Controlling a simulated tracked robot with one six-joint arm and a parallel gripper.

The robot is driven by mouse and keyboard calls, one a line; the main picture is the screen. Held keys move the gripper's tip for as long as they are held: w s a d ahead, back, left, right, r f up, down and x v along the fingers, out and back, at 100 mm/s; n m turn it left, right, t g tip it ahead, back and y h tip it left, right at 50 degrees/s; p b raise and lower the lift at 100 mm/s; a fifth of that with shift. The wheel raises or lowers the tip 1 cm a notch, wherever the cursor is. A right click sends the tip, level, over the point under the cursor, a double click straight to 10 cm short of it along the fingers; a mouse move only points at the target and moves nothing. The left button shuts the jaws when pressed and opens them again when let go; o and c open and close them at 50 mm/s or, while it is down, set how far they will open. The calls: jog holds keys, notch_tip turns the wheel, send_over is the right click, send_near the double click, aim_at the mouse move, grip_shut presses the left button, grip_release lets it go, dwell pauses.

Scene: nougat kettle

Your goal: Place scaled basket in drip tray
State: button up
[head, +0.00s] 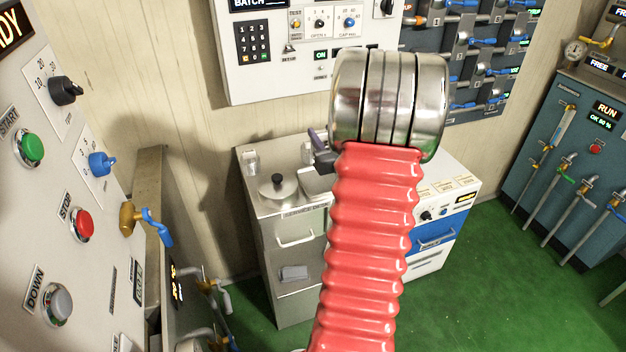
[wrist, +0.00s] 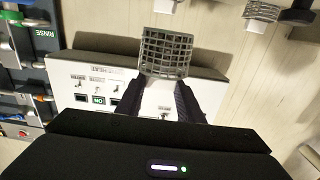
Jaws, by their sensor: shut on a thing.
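A grey mesh basket (wrist: 165,53) is held between the two dark fingers of my gripper (wrist: 166,88) in the wrist view. The gripper is shut on it, and the basket's open grid faces the camera. In the head view my red ribbed arm hides the basket and most of the gripper; only a small dark part shows left of the arm's metal joint. A pale, shallow, tray-like thing (head: 316,184) lies on the steel cabinet top, partly hidden by my arm. I cannot tell whether it is the drip tray.
The steel cabinet (head: 290,252) carries a black-knobbed lid (head: 278,186) and a small grey cup (head: 251,161). A white control panel (head: 268,72) hangs on the wall above. A button console (head: 75,190) stands close at left. Green floor (head: 480,270) is clear at right.

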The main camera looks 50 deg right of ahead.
jog(key=shift+w+a, duration=0.1)
jog(key=shift+w, duration=0.05)
jog(key=shift+f, duration=2.9)
jog(key=shift+f, duration=2.1)
jog(key=o, duration=1.1)
jog(key=shift+f, duration=0.1)
jog(key=v, duration=1.2)
